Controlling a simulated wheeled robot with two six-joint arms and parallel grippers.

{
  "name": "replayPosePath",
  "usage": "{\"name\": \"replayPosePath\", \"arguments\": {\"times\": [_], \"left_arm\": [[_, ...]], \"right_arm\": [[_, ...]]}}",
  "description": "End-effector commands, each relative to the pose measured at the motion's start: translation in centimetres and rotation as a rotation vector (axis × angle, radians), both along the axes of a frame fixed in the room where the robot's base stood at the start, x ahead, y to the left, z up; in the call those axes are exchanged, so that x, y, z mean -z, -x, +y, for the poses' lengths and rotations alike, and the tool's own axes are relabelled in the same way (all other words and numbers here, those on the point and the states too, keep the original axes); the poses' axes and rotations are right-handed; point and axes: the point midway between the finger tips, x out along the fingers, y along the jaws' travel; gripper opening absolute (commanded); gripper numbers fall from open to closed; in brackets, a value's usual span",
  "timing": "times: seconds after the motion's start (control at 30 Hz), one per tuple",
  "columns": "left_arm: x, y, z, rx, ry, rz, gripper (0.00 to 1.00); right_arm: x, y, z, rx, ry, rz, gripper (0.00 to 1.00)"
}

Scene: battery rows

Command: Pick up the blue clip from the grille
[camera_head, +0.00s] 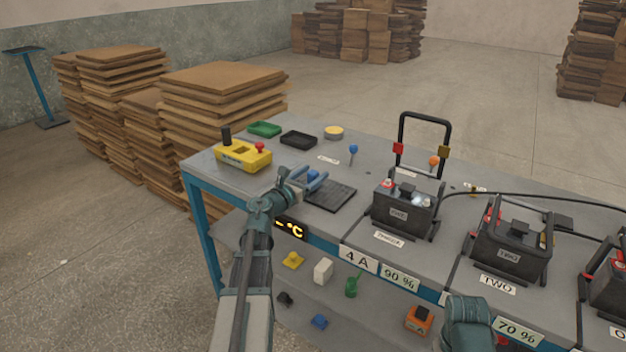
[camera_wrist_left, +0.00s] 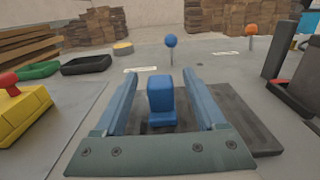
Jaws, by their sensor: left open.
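The blue clip (camera_head: 313,175) is on the dark grille (camera_head: 338,196) on the workbench. In the left wrist view the clip (camera_wrist_left: 161,99) stands upright between the two fingers of my left gripper (camera_wrist_left: 160,76), with space on both sides. The grille (camera_wrist_left: 240,120) shows beyond the right finger there. In the head view my left gripper (camera_head: 305,180) reaches over the grille's left part, its fingers open around the clip. My right gripper is not in view; only a teal part of my right arm shows at the bottom.
A yellow control box (camera_head: 243,156) is left of the grille. Behind are a green tray (camera_head: 264,129), a black tray (camera_head: 298,140) and a blue-ball pin (camera_head: 353,150). A battery (camera_head: 405,208) stands to the right. Loose items lie on the lower shelf.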

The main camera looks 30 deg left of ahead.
Motion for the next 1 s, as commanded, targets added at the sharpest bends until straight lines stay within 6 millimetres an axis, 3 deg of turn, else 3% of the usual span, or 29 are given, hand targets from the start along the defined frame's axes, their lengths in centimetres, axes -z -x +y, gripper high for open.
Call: {"name": "replayPosePath", "arguments": {"times": [0.23, 0.27, 0.63, 1.0], "left_arm": [[0.04, -0.46, -0.05, 0.000, 0.000, 0.000, 0.72], [0.04, -0.45, -0.05, 0.000, 0.000, 0.000, 0.69], [0.04, -0.44, -0.04, 0.000, 0.000, 0.000, 0.02], [-0.06, -0.46, -0.09, 0.000, 0.000, 0.000, 0.00]], "right_arm": [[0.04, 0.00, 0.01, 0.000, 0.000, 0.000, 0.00], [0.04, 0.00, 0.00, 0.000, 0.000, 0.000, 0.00], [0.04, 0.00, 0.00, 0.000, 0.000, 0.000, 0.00], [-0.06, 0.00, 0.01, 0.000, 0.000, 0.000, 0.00]]}}
